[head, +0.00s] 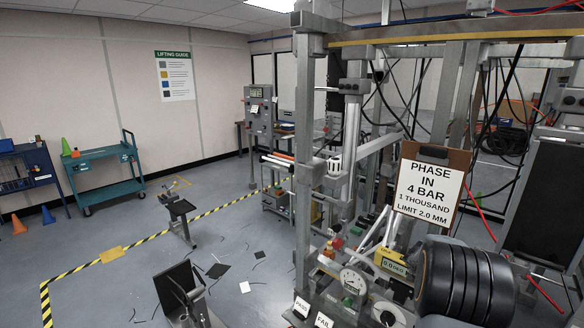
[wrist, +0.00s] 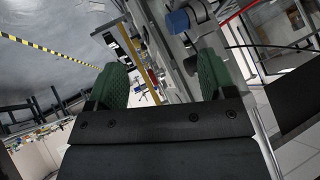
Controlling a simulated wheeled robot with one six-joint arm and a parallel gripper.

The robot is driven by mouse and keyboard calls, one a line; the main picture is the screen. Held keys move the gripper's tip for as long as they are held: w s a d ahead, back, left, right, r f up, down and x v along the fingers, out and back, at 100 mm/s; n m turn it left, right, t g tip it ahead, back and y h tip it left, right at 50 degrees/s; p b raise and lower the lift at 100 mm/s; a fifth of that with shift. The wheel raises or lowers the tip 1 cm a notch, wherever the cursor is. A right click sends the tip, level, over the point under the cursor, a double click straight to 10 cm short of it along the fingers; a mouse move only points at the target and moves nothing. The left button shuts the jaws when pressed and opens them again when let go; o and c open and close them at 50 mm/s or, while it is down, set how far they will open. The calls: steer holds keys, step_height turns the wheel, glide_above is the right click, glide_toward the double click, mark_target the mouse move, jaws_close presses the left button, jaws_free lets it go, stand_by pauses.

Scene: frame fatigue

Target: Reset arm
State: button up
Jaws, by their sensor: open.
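My gripper (wrist: 163,75) shows in the wrist view as two green-padded fingers on a dark palm. The fingers are wide apart. I see nothing held between them. Beyond the gap are a yellow beam (wrist: 137,45) and grey frame parts, seen tilted. A blue-ended fitting (wrist: 178,21) is near the right finger; I cannot tell whether they touch. I cannot make out my gripper in the head view. There, a tall grey test frame (head: 306,150) stands right of centre, with a clipboard sign (head: 430,188) reading "PHASE IN 4 BAR".
A large black ribbed cylinder (head: 466,283) fills the lower right of the head view. A teal cart (head: 101,170) stands left by the wall. Open floor (head: 130,225) has striped tape (head: 75,273) and dark scraps (head: 217,270).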

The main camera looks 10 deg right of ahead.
steer(key=w+a+r+n+t, duration=0.2)
steer(key=w+n+t, duration=0.1)
steer(key=w+t, duration=0.2)
steer(key=w+a+r+n+t, duration=0.2)
steer(key=w+n+t, duration=0.2)
steer(key=w, duration=0.1)
steer(key=w+a+r+n+t+y, duration=0.25)
steer(key=a+n+t+y, duration=0.35)
steer(key=a, duration=0.7)
steer(key=s+a+n+g+y, duration=0.35)
steer(key=a+n, duration=0.25)
steer(key=a, duration=0.6)
steer(key=s+a+r+n+g, duration=0.1)
steer(key=s+a+n, duration=0.3)
steer(key=s, duration=0.3)
steer(key=s+a+r+n+g+h, duration=0.1)
steer(key=s+a+n, duration=0.3)
steer(key=s, duration=0.4)
steer(key=shift+s+a+r+n+g, duration=0.25)
steer(key=shift+a+r+n+g, duration=0.15)
steer(key=shift+a+r+g, duration=0.45)
steer(key=shift+f, duration=0.1)
